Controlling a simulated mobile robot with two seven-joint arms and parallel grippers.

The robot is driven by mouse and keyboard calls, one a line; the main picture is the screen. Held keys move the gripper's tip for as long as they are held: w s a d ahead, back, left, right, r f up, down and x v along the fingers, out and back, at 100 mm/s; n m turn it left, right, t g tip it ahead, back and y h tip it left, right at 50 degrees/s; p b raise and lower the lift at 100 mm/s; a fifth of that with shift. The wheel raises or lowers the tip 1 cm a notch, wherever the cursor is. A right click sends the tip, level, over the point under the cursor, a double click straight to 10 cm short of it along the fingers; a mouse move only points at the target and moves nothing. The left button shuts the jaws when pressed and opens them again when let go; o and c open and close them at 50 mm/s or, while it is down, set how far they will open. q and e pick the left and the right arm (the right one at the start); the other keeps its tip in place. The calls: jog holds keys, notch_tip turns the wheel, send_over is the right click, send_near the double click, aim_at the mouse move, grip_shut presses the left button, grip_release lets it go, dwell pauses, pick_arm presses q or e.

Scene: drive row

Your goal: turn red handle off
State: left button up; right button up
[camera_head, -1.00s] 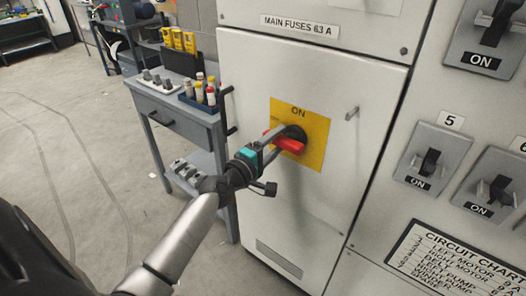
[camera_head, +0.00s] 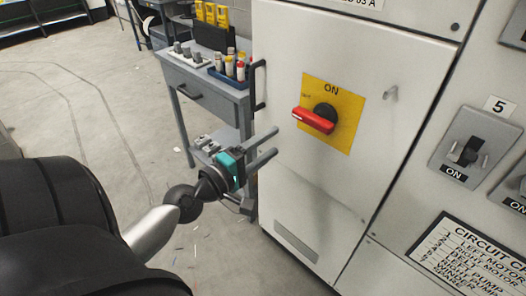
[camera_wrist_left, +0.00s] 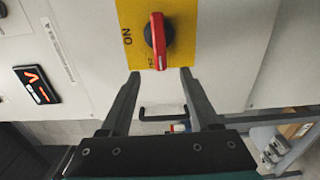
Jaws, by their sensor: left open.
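The red handle (camera_head: 313,120) sits on a black round hub on a yellow plate (camera_head: 345,138) on the grey cabinet door. It points to the left, away from the word ON at the plate's top, towards small print I cannot read. The red handle (camera_wrist_left: 158,40) also shows in the left wrist view, just beyond the fingertips, on the yellow plate (camera_wrist_left: 184,30). My left gripper (camera_head: 276,142) is open and empty, left of and below the handle, apart from it. It also shows in the left wrist view (camera_wrist_left: 160,74). My right gripper is not in view.
A grey workbench (camera_head: 205,82) with bottles (camera_head: 235,66) in a blue tray stands left of the cabinet. Breaker 5 (camera_head: 468,150) is further right. The floor at left is clear.

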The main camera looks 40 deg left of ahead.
pick_arm(q)
jog(key=shift+s, duration=0.7)
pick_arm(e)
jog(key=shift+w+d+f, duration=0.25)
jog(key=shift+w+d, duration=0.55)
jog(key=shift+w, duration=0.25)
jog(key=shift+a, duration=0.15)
